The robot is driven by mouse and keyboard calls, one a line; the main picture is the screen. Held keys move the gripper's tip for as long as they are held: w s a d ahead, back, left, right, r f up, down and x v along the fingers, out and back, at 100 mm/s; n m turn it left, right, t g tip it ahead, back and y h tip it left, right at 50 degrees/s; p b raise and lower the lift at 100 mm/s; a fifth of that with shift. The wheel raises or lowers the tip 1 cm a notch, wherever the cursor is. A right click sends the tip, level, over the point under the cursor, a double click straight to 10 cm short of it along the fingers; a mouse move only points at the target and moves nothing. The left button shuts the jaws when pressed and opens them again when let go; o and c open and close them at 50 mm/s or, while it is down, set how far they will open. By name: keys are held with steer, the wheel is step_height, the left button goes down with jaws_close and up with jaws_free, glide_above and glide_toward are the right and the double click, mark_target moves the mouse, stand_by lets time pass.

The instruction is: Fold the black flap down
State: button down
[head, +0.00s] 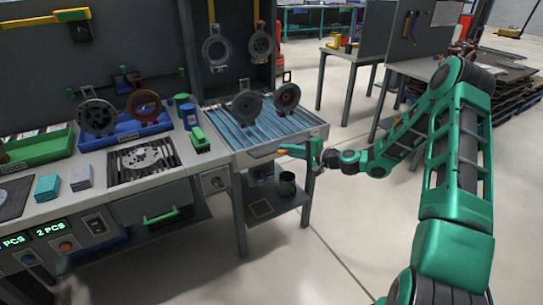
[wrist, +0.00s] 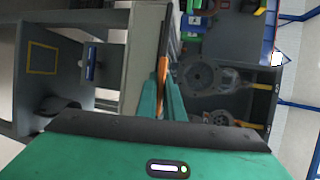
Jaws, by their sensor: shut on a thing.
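My gripper (head: 312,149) is at the front edge of the blue-slatted conveyor table, near its right end. In the wrist view, its two teal fingers (wrist: 162,97) are shut on a slim orange piece (wrist: 162,72). The orange piece also shows in the head view (head: 292,149), pointing left along the table front. A thin dark strip (wrist: 167,28) runs along the table edge beside the orange piece. It may be the black flap seen edge-on; its angle and its join to the orange piece are unclear. The fingers hide part of it.
The conveyor table (head: 268,122) has grey hooked parts (head: 247,104) hanging above it. A workbench with a green tray (head: 38,149) and blue bin adjoins on the left. The floor in front is clear.

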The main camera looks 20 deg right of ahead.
steer(key=shift+s+f, duration=0.1)
steer(key=shift+f, duration=0.05)
steer(key=c, duration=1.9)
jaws_free()
steer(key=shift+a, duration=0.1)
steer(key=shift+o, duration=0.2)
steer(key=shift+d, duration=0.2)
steer(key=v, duration=1)
steer(key=shift+s+r, duration=0.2)
steer(key=shift+r, duration=0.05)
steer(key=shift+d, duration=0.15)
